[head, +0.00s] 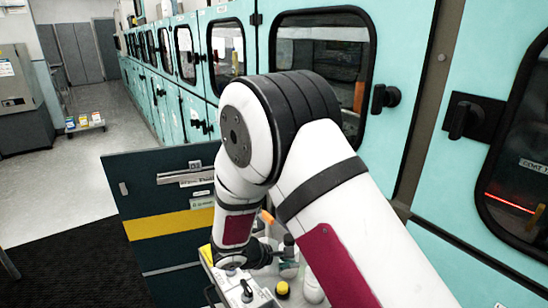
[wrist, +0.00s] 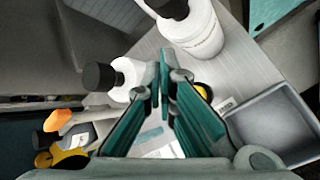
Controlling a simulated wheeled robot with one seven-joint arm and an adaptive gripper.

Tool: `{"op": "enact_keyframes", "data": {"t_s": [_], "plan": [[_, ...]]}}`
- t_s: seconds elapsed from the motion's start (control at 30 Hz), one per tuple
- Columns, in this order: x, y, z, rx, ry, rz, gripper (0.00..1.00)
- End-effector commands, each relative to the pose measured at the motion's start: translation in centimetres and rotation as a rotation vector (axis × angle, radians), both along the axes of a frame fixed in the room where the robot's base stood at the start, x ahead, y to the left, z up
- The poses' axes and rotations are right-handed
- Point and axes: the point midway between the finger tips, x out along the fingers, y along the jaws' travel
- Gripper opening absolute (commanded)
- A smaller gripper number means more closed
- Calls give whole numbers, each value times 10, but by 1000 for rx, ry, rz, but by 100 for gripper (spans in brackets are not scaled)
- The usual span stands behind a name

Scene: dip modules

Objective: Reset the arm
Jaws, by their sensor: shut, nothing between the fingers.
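My gripper (wrist: 162,75) shows in the wrist view with its two green-lined fingers drawn together at the tips and nothing between them. It points down over a light work surface (wrist: 140,45). In the head view my white arm reaches forward over the same area and bends down, and it hides most of the gripper. A white bottle with a black cap (wrist: 125,78) stands just left of the fingertips in the wrist view. A larger white bottle (wrist: 203,35) stands beyond them. I cannot tell whether the fingers touch either bottle.
A grey tray (wrist: 272,122) lies right of the fingers. An orange-topped bottle (wrist: 58,122) and a yellow item (wrist: 68,160) are at left. Teal cabinets (head: 405,60) with dark windows line the right. A dark panel with a yellow stripe (head: 170,224) stands left. Open floor (head: 60,195) lies beyond.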

Motion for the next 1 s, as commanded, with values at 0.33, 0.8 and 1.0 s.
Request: {"op": "enact_keyframes", "data": {"t_s": [0.33, 0.8, 1.0], "plan": [[-34, -79, 130, 180, -91, -361, 0], [-150, -156, 248, 518, -192, -816, 0], [-206, -167, 276, 693, -236, -966, 0]]}}
